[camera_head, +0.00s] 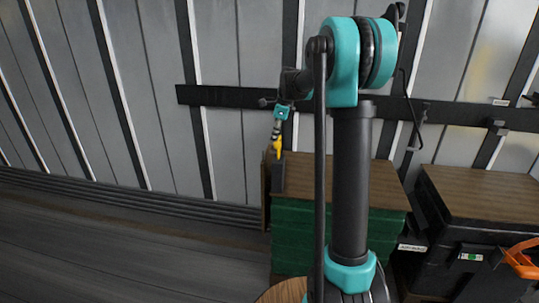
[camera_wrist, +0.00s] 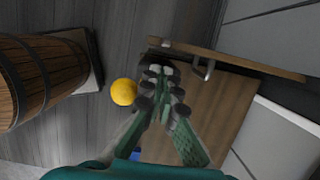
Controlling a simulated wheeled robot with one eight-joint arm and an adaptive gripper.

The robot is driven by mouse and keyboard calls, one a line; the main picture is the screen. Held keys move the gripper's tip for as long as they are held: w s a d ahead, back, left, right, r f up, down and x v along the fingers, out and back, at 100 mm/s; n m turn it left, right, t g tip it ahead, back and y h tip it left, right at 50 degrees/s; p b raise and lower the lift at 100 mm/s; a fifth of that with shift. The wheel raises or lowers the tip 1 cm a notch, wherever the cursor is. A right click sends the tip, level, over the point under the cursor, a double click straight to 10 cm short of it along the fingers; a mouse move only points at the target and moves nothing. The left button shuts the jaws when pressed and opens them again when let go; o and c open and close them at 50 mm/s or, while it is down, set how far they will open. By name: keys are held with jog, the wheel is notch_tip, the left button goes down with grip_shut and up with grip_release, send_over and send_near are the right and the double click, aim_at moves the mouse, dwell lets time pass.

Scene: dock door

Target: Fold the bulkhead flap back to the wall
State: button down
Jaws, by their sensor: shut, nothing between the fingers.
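A thin wooden panel (camera_wrist: 245,61), which looks like the flap, shows nearly edge-on in the wrist view, with a metal handle (camera_wrist: 206,70) on its near side. A narrow wooden edge (camera_head: 265,190) at the left of the green cabinet in the head view may be the same panel. My gripper (camera_wrist: 160,72) is shut and empty. Its fingertips are left of the handle and close to the panel's left end; I cannot tell whether they touch it.
A green cabinet (camera_head: 310,240) with a wooden top (camera_wrist: 215,105) stands by the ribbed wall (camera_head: 150,90). A black case (camera_head: 470,235) is at right. A barrel (camera_wrist: 35,75) and yellow ball (camera_wrist: 123,92) lie left in the wrist view. Floor (camera_head: 110,250) at left is clear.

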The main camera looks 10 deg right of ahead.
jog(key=x, duration=0.7)
jog(key=shift+f, duration=0.35)
jog(key=shift+a, duration=0.2)
